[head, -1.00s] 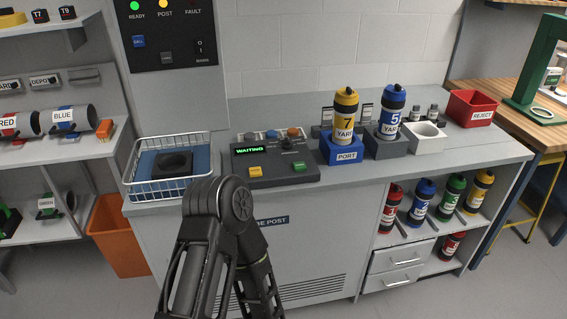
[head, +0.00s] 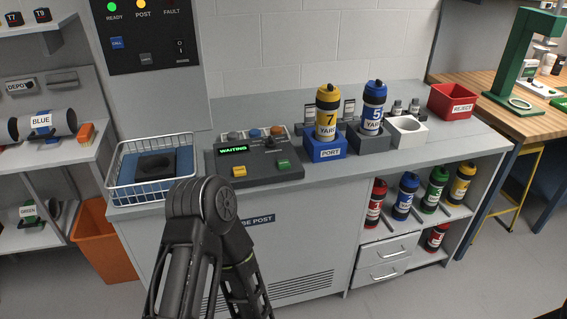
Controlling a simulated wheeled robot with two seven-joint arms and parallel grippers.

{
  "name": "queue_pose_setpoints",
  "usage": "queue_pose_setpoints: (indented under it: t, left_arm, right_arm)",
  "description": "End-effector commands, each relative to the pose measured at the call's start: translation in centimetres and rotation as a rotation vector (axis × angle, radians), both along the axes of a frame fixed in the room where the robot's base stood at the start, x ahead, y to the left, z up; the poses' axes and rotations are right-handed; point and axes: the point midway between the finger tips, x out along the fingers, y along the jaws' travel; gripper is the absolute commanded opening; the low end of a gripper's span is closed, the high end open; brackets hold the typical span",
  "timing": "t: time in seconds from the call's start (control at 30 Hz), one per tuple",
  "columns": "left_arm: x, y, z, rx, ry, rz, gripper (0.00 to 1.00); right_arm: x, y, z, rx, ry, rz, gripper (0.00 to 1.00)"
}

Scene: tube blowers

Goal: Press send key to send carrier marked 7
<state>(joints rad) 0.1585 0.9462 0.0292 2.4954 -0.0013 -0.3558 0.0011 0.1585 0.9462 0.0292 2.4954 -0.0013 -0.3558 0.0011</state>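The yellow carrier marked 7 (head: 327,112) stands upright in the blue holder labelled PORT (head: 326,149) on the grey counter. Left of it is a dark control box (head: 258,174) with a green WAITING display (head: 233,149). Its front has a yellow key (head: 239,170) and a green key (head: 283,163); grey, blue and orange buttons sit along its back. I cannot read which key is marked send. Part of one of my black arms rises from the bottom in front of the counter. Neither gripper is in view.
A blue carrier marked 5 (head: 373,107) stands in a grey holder (head: 371,139). A white wire basket (head: 153,174) is left of the box. A white cup block (head: 407,132) and red REJECT bin (head: 453,101) are at right. More carriers stand on the lower shelf.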

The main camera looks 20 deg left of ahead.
Motion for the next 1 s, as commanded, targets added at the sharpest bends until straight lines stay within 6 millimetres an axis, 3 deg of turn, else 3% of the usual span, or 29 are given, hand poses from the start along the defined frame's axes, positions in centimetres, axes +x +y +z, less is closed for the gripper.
queue_pose_setpoints:
  t: [0.33,1.0]
  left_arm:
    - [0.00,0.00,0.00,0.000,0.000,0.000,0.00]
    - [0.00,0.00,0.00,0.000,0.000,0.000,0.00]
  right_arm:
    - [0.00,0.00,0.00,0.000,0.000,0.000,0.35]
    - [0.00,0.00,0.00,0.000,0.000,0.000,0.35]
